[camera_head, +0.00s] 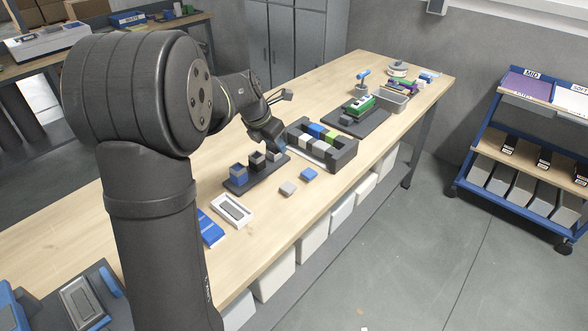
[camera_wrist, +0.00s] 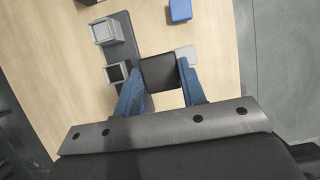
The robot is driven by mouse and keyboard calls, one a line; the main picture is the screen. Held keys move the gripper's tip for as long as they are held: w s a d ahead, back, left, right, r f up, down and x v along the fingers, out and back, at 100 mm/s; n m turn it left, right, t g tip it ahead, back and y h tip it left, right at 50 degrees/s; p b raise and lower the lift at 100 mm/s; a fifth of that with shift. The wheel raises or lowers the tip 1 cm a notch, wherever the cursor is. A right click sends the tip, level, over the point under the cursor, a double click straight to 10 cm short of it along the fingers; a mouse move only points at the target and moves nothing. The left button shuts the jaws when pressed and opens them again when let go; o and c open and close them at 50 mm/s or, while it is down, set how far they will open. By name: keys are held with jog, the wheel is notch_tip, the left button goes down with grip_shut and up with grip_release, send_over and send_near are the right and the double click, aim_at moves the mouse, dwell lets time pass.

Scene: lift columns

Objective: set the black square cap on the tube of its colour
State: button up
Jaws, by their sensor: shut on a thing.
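My gripper (camera_wrist: 160,90) has its blue fingers shut on the black square cap (camera_wrist: 162,72), in the wrist view. The cap is held above the work surface, to the right of the black tube (camera_wrist: 118,72) and apart from it in that picture. A grey tube (camera_wrist: 105,30) stands farther up on the same dark base (camera_wrist: 127,30). My gripper (camera_head: 281,148) is over the far end there; the held cap is not clear.
A grey cap (camera_head: 288,188) and a blue cap (camera_head: 309,174) lie loose on the wooden table (camera_head: 330,185). A dark tray (camera_head: 345,155) of coloured blocks stands just beyond the base. A white box (camera_head: 232,211) lies at the near side. The table around the loose caps is clear.

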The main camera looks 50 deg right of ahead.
jog(key=w, duration=1)
jog(key=shift+s+d+f, duration=0.15)
jog(key=shift+f, duration=1.2)
jog(key=shift+s+d+f, duration=0.1)
jog(key=shift+f, duration=1.2)
jog(key=shift+f, duration=0.6)
jog(key=shift+c, duration=0.2)
jog(key=o, duration=1.5)
notch_tip(320, 180, up, 8)
jog(key=shift+f, duration=0.25)
